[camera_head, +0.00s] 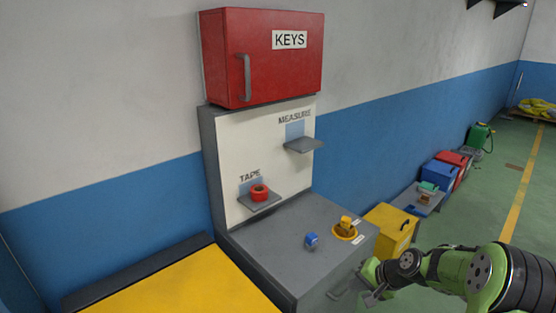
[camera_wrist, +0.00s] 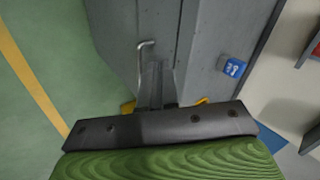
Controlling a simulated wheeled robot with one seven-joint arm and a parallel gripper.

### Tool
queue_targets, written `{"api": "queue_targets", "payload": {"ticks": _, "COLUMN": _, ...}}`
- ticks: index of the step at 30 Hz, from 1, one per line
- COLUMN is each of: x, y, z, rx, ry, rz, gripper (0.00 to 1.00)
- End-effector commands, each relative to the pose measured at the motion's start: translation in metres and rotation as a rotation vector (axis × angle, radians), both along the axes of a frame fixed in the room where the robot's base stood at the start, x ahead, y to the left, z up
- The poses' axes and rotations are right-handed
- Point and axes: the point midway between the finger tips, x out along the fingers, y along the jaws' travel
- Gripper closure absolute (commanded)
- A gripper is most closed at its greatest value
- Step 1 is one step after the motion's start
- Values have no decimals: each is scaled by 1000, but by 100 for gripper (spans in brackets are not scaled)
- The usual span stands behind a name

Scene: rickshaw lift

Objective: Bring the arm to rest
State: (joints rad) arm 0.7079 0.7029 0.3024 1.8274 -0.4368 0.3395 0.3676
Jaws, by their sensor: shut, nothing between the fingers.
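My arm, green and black, reaches in from the lower right of the head view. My gripper (camera_head: 368,294) is low in front of the grey workbench, near its front right corner. In the wrist view my gripper (camera_wrist: 157,84) points at the grey bench, with its fingers together and nothing held. A bent metal handle (camera_wrist: 146,44) shows just beyond the fingertips; whether the fingers touch it I cannot tell.
The grey bench (camera_head: 270,250) carries a blue block (camera_head: 311,240) and a yellow item (camera_head: 346,223) in a yellow ring. A red roll (camera_head: 260,193) sits on the TAPE shelf. A red KEYS cabinet (camera_head: 275,60) hangs above. A yellow box (camera_head: 392,226) stands right; green floor lies open beyond.

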Motion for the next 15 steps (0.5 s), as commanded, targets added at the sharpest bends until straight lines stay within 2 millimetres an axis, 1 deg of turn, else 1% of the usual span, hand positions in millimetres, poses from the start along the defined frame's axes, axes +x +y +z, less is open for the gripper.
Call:
{"api": "queue_targets", "payload": {"ticks": 1, "x": -12, "y": 15, "z": 27, "rx": -84, "ry": 0, "rz": 66, "gripper": 100}}
{"api": "queue_targets", "payload": {"ticks": 2, "x": -21, "y": 23, "z": 40, "rx": -132, "ry": 3, "rz": 103, "gripper": 100}}
{"api": "queue_targets", "payload": {"ticks": 3, "x": -35, "y": 32, "z": 57, "rx": -195, "ry": 8, "rz": 147, "gripper": 100}}
{"api": "queue_targets", "payload": {"ticks": 5, "x": -57, "y": 45, "z": 83, "rx": -288, "ry": 10, "rz": 205, "gripper": 100}}
{"api": "queue_targets", "payload": {"ticks": 6, "x": -74, "y": 53, "z": 99, "rx": -345, "ry": 9, "rz": 242, "gripper": 100}}
{"api": "queue_targets", "payload": {"ticks": 8, "x": -101, "y": 64, "z": 122, "rx": -426, "ry": 5, "rz": 289, "gripper": 100}}
{"api": "queue_targets", "payload": {"ticks": 9, "x": -121, "y": 70, "z": 136, "rx": -475, "ry": -2, "rz": 316, "gripper": 100}}
{"api": "queue_targets", "payload": {"ticks": 11, "x": -152, "y": 77, "z": 154, "rx": -541, "ry": -13, "rz": 351, "gripper": 100}}
{"api": "queue_targets", "payload": {"ticks": 12, "x": -173, "y": 81, "z": 164, "rx": -579, "ry": -24, "rz": 372, "gripper": 100}}
{"api": "queue_targets", "payload": {"ticks": 14, "x": -205, "y": 86, "z": 176, "rx": -626, "ry": -43, "rz": 399, "gripper": 100}}
{"api": "queue_targets", "payload": {"ticks": 15, "x": -226, "y": 87, "z": 182, "rx": -650, "ry": -57, "rz": 414, "gripper": 100}}
